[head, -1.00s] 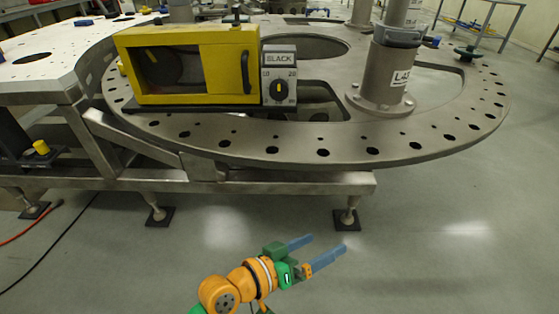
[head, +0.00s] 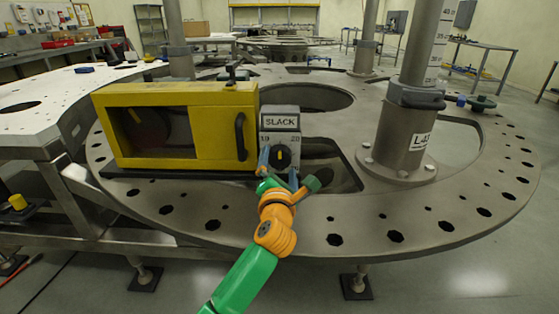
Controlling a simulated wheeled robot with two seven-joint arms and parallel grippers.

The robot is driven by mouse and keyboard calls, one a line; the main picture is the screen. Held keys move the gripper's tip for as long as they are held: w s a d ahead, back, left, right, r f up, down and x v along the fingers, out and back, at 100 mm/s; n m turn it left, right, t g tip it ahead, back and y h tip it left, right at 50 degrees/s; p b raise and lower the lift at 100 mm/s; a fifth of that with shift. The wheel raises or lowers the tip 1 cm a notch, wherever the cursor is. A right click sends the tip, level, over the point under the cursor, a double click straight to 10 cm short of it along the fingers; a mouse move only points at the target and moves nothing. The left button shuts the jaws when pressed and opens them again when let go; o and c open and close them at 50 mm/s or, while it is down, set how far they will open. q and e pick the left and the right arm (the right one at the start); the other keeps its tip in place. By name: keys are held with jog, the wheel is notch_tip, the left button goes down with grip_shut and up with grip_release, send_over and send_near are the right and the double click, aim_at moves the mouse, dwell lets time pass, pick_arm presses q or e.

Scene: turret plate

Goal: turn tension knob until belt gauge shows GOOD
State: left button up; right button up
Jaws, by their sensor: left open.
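The belt gauge (head: 281,122) is a small window reading SLACK at the top of a grey box on the turret plate (head: 190,212). Below it is the tension knob (head: 283,156), black with a yellow pointer that looks about upright. Small numbers flank the knob. My left gripper (head: 279,168) is open, with its blue fingers just in front of the knob's lower part, one at its left and one at its lower right. I cannot tell whether they touch the knob. My right gripper is out of view.
A yellow housing (head: 222,95) with a window and black handle (head: 240,136) stands directly left of the grey box. A thick metal post (head: 402,135) stands to the right. The plate has a large cutout right of the knob, and holes along its rim.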

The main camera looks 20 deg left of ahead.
pick_arm(q)
jog(key=shift+w+a+f, duration=0.2)
jog(key=shift+w, duration=0.4)
jog(key=shift+w+a+f, duration=0.15)
jog(key=shift+w+a, duration=0.05)
jog(key=shift+w, duration=0.4)
jog(key=shift+s+r, duration=0.1)
jog(key=shift+r, duration=0.05)
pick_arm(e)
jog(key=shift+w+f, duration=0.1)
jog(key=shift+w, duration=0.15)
pick_arm(q)
jog(key=shift+c, duration=1.1)
jog(key=c, duration=1.1)
jog(key=shift+r+p, duration=0.15)
jog(key=shift+p, duration=0.25)
jog(key=m+p, duration=0.5)
jog(key=p, duration=0.2)
jog(key=shift+r, duration=0.15)
jog(key=m+p, duration=0.2)
jog(key=shift+m+p, duration=0.3)
jog(key=shift+p, duration=0.1)
jog(key=shift+f+m+p, duration=0.2)
jog(key=shift+m+p, duration=0.15)
jog(key=shift+m, duration=0.15)
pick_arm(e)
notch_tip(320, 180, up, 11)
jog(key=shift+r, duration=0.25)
